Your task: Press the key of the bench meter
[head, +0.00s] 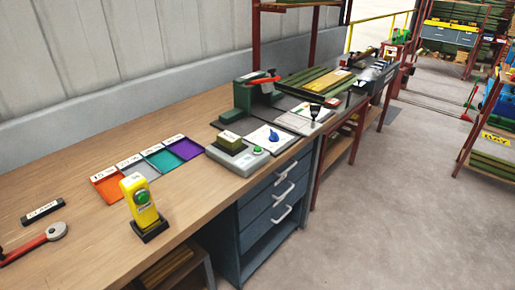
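Two devices with a green button stand on the wooden workbench (85,218). A yellow upright box (134,187) with a round green button (142,197) stands on a black base near the front edge, left of centre. A low grey unit (248,160) stands farther right, also near the front edge. It has an olive block (230,143) on top and a small green button (257,150) on its right side. I cannot tell from the labels which is the bench meter. Neither gripper is in view, and nothing touches either button.
Coloured trays (108,185) lie behind the yellow box. A red-handled tool (35,243) and a black label block (42,212) lie at left. A green machine with a red lever (250,92) stands beyond the grey unit. Blue drawers (272,200) sit below; open floor lies at right.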

